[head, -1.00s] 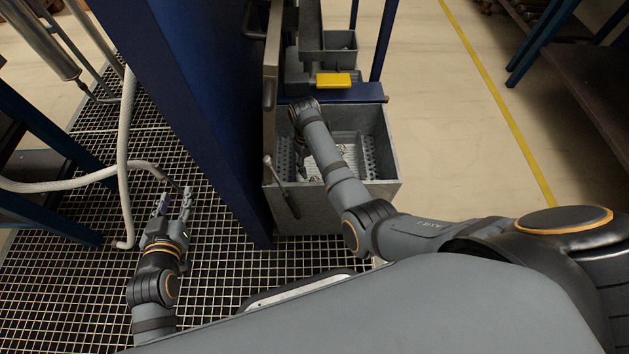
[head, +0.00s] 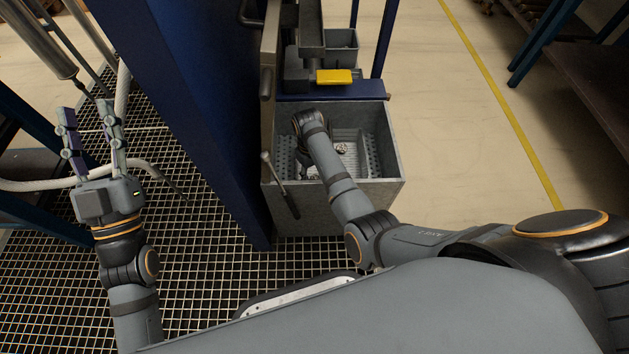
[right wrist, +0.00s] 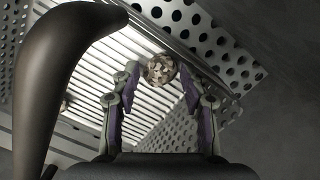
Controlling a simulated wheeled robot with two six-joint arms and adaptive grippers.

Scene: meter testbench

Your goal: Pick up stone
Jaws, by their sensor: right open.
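The stone (right wrist: 161,68) is a rounded, mottled grey-brown lump on the slatted floor of a grey metal bin. It also shows in the head view (head: 341,148). My right gripper (right wrist: 160,80) is open and empty inside the bin. In the right wrist view its fingertips are on either side of the stone's near edge; contact cannot be told. In the head view my right wrist hides most of that gripper. My left gripper (head: 87,107) is open and empty above the floor grating, far left of the bin.
The bin (head: 390,150) has perforated sloping inner sides. A blue column (head: 185,110) stands between my arms. A lever (head: 279,185) stands at the bin's left front. A yellow block (head: 334,76) is behind the bin. A pale hose (head: 40,184) lies near my left gripper.

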